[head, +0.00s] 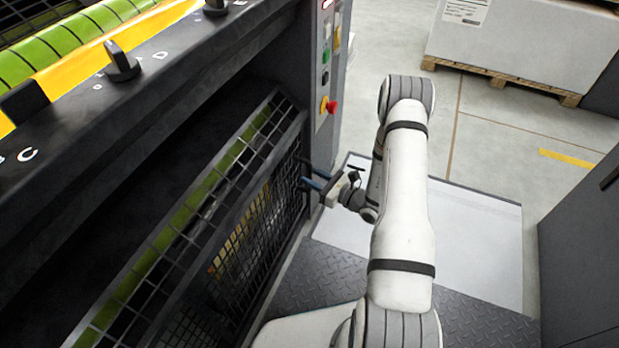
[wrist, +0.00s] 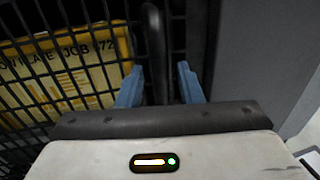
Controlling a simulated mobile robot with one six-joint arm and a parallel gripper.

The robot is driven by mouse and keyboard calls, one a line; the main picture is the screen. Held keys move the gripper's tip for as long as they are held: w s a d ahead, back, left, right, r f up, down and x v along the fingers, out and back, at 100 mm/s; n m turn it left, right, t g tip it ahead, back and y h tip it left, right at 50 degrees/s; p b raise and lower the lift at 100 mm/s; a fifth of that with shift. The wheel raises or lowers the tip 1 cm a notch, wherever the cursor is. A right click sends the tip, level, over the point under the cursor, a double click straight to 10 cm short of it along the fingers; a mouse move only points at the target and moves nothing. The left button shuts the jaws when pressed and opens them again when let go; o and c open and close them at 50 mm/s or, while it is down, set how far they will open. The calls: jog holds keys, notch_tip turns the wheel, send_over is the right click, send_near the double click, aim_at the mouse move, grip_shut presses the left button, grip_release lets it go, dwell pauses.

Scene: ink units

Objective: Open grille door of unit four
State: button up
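The grille door (head: 243,243) is a dark wire mesh in a dark frame on the front of the machine, at the left of the head view. Its mesh also fills the left of the wrist view (wrist: 65,85). A black upright bar handle (wrist: 154,40) stands on the door's right side. My gripper (head: 307,175) is at the door's far end with its blue fingers pointing at it. In the wrist view my gripper (wrist: 160,82) is open, one finger on each side of the handle, with gaps showing. The handle is mostly hidden in the head view.
A control panel (head: 325,75) with a red knob (head: 331,106) stands just beyond the door. Behind the mesh is a yellow plate (wrist: 70,65) with black lettering. A dark cabinet (head: 585,250) is at right. A pallet load (head: 530,45) stands at the back, with clear floor before it.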

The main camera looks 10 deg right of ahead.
jog(key=shift+w+a, duration=0.5)
jog(key=shift+w, duration=0.05)
grip_shut()
